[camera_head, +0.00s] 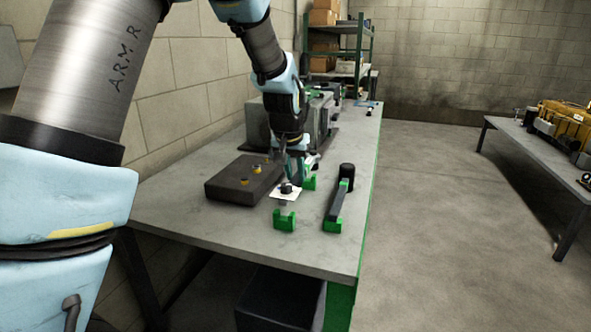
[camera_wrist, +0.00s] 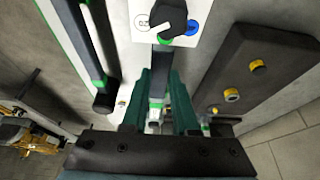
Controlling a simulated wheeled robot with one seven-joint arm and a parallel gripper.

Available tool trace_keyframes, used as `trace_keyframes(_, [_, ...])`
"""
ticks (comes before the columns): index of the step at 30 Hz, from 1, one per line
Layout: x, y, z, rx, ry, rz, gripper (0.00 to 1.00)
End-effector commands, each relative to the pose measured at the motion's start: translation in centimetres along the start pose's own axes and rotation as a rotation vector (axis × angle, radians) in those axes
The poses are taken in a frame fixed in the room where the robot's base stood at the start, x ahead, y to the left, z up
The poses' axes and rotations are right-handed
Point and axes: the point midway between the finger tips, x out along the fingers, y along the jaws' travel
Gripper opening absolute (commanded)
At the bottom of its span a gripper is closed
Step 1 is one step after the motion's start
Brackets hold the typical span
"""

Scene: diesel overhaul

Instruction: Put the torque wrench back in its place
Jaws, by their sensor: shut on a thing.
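My gripper (camera_head: 297,178) is low over the bench, with its teal fingers (camera_wrist: 162,125) closed around a slim grey bar (camera_wrist: 157,88). The bar has a green collar and a black rounded head (camera_wrist: 172,18), and looks like the torque wrench. In the head view its dark head (camera_head: 288,188) shows over a white card (camera_head: 278,193). One green cradle (camera_head: 284,219) stands in front of the card and another (camera_head: 310,183) beside the gripper. I cannot tell whether the wrench touches them. The fingers hide part of the wrench.
A long black bar tool (camera_head: 338,205) with a black knob rests in green supports to the right. A dark block (camera_head: 240,180) with yellow plugs lies to the left. A grey machine (camera_head: 258,125) stands behind. The bench front (camera_head: 240,238) is clear.

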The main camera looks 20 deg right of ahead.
Motion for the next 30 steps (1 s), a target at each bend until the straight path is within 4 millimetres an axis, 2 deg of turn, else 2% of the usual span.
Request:
trace_keyframes(1, [0.76,0.01,0.22,0.000,0.003,0.000,0.00])
trace_keyframes(6, [1.50,0.02,0.52,0.000,0.004,0.000,0.00])
trace_keyframes(30, [1.33,0.11,0.85,0.001,0.004,0.000,0.00])
